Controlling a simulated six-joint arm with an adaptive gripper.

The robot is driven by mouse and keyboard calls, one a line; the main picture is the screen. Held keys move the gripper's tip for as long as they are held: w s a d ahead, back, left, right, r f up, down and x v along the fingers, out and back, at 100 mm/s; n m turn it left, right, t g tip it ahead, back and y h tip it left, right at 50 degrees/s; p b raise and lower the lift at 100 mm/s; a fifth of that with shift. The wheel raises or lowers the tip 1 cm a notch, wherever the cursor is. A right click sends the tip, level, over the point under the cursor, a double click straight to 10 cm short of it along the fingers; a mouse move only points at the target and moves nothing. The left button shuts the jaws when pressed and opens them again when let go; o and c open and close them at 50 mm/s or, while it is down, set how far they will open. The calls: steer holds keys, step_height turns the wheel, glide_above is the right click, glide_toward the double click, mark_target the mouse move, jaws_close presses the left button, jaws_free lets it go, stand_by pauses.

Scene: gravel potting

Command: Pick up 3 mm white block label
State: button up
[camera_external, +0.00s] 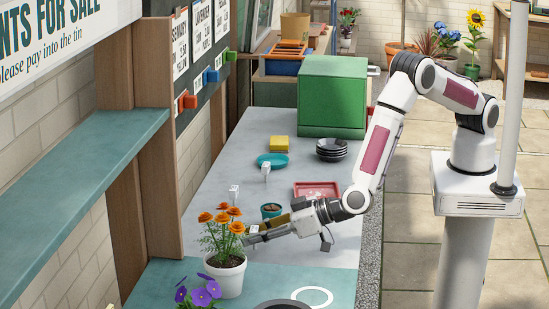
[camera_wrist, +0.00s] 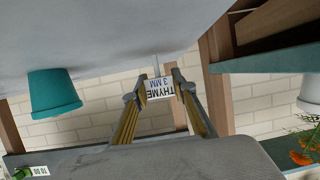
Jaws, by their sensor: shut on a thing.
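The white block label (camera_wrist: 160,88), printed "THYME 3 MM", sits between the two fingertips of my gripper (camera_wrist: 161,90) in the wrist view. The fingers are shut on its sides. The wrist picture is upside down, and a thin pale stem runs from the label toward the grey tabletop (camera_wrist: 90,30). I cannot tell whether the stem touches it. In the external view my gripper (camera_external: 250,237) is low over the table, just behind the marigold pot, and its fingertips are partly hidden by the flowers.
The potted marigold (camera_external: 229,276) stands close in front of my gripper. A small teal pot (camera_external: 271,211) stands just behind it. Other white labels (camera_external: 234,191) (camera_external: 266,169), a teal saucer (camera_external: 279,160), a red tray (camera_external: 316,187) and black dishes (camera_external: 331,150) are farther back.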

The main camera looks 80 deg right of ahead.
mark_target(254, 229)
steer(key=shift+r, duration=4.75)
